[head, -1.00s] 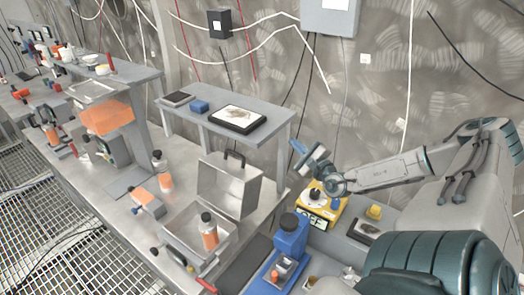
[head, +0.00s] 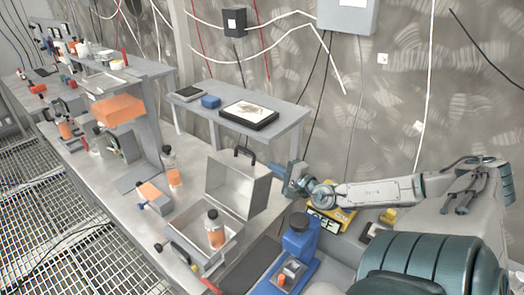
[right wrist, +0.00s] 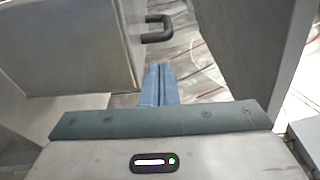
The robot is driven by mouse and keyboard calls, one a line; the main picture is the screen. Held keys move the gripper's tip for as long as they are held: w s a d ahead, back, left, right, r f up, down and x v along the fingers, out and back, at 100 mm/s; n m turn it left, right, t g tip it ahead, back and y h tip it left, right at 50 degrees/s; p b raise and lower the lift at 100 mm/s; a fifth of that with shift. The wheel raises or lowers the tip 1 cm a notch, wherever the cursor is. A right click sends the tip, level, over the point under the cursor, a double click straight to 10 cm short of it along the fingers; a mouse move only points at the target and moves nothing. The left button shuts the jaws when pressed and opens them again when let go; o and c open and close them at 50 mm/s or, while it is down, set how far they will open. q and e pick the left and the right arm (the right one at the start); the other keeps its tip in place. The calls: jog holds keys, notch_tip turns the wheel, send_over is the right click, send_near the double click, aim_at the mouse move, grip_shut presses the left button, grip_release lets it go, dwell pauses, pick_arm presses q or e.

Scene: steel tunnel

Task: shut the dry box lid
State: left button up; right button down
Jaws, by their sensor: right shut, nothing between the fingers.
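The dry box (head: 230,245) is an open grey metal box on the bench in the head view. An orange bottle with a dark cap (head: 215,230) stands in it. Its lid (head: 235,187) stands up, open, at the back of the box, with a dark handle (head: 243,152) at its top. My right gripper (head: 276,167) is shut and empty just right of the lid. In the right wrist view the shut blue fingers (right wrist: 158,80) point past the lid panel (right wrist: 70,45) on the left, below the dark handle (right wrist: 158,28); contact cannot be told. My left gripper is not in view.
A raised grey shelf (head: 290,118) with a dark-framed tray (head: 249,114) stands behind the lid. A blue device (head: 298,245) and a yellow device (head: 328,220) sit right of the box. An orange bottle (head: 171,168) stands left of the lid.

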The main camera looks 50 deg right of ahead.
aim_at(263, 166)
jog(key=w, duration=0.2)
jog(key=shift+w+d+f+b, duration=0.1)
jog(key=shift+w+d+b, duration=0.15)
jog(key=shift+w+b, duration=0.1)
jog(key=shift+w, duration=1)
jog(key=shift+w+p, duration=0.45)
jog(key=shift+w, duration=0.25)
